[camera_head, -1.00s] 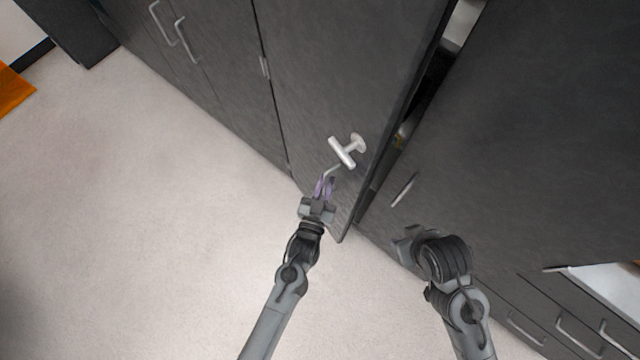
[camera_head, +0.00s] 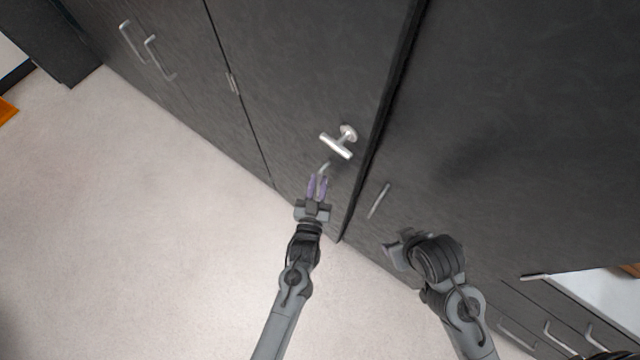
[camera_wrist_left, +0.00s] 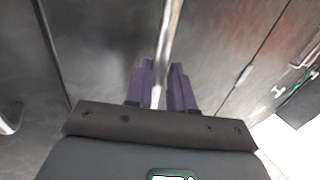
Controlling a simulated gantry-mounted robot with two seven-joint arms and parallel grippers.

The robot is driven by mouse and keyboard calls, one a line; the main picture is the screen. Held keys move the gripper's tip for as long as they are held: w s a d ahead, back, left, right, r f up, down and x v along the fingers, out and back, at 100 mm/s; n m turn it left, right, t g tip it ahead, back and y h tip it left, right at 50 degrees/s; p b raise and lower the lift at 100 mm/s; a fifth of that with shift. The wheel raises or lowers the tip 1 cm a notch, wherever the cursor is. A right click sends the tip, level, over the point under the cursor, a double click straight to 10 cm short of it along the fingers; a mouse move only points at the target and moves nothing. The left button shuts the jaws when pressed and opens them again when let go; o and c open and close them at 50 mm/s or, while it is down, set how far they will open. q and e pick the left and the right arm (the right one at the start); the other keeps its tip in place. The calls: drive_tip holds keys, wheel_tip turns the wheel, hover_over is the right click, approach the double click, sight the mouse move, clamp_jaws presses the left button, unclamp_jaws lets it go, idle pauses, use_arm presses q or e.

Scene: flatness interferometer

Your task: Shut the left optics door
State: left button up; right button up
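The left optics door (camera_head: 290,60) is a dark grey cabinet panel hinged on its left. Its right edge is nearly flush with the neighbouring dark panel, with a thin dark seam between. A silver T-shaped knob (camera_head: 338,143) sticks out of the door. Below it is a thin silver bar handle (camera_head: 323,168), partly hidden by my fingers. My left gripper (camera_head: 317,185) has its purple fingers on either side of this handle. In the left wrist view the bar (camera_wrist_left: 168,40) runs between the narrowly spaced fingers. My right gripper (camera_head: 392,252) is beside the right panel, its fingers unclear.
The right panel (camera_head: 500,130) carries its own slim bar handle (camera_head: 378,200) close to my right gripper. More cabinet doors with paired handles (camera_head: 147,50) stand at left. Drawers with handles (camera_head: 558,338) are at lower right. The pale floor (camera_head: 150,230) is clear at left.

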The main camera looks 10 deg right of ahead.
use_arm(q)
drive_tip(key=shift+o, duration=1.2)
drive_tip(key=shift+w+a, duration=0.2)
drive_tip(key=shift+a, duration=0.1)
drive_tip(key=shift+d, duration=0.1)
drive_tip(key=shift+s+d, duration=0.1)
drive_tip(key=v, duration=1)
drive_tip(key=shift+s, duration=0.4)
drive_tip(key=shift+s, duration=0.1)
